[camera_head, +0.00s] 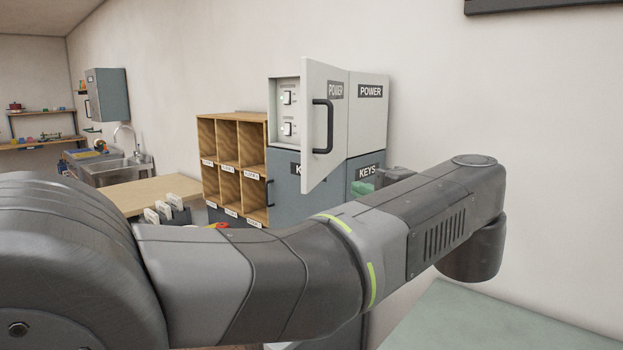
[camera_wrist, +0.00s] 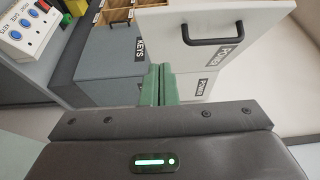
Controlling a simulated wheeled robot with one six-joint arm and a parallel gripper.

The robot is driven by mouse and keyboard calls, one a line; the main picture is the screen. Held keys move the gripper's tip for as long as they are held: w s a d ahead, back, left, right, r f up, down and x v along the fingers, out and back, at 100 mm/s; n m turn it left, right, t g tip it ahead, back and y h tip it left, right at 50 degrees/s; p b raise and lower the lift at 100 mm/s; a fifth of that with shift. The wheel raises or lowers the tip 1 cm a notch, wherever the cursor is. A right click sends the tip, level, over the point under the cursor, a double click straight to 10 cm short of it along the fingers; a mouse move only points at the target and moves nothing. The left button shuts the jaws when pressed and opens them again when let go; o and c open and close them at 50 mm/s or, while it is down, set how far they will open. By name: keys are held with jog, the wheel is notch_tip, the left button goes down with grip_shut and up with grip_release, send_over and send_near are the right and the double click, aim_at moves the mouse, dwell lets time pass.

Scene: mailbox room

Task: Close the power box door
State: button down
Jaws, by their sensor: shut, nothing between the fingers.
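The power box (camera_head: 370,130) is light grey and mounted on the wall, with a black POWER label. Its door (camera_head: 340,85) stands open, swung out toward me, and two switches show inside. The door has a black vertical handle (camera_head: 321,127). In the wrist view the door (camera_wrist: 265,15) fills the top right with its handle (camera_wrist: 212,39), and the box (camera_wrist: 194,87) lies below it. My gripper (camera_wrist: 160,70) is shut and empty, its green fingers together, near the door's lower edge in the picture. In the head view my arm hides most of the gripper (camera_head: 362,187).
A blue-grey KEYS box (camera_head: 287,190) sits under the power box. Left of it are wooden pigeonholes (camera_head: 232,160), a wooden table (camera_head: 150,190) and a sink (camera_head: 115,170). A button panel (camera_wrist: 25,28) shows at the wrist view's left. A pale green surface (camera_head: 480,325) lies at front right.

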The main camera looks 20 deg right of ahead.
jog(key=p, duration=0.2)
send_near(310, 175)
jog(key=w+d, duration=0.2)
jog(key=w, duration=0.2)
jog(key=shift+w+a, duration=0.8)
jog(key=shift+a, duration=0.2)
jog(key=shift+w+a, duration=0.25)
jog(key=shift+a, duration=0.05)
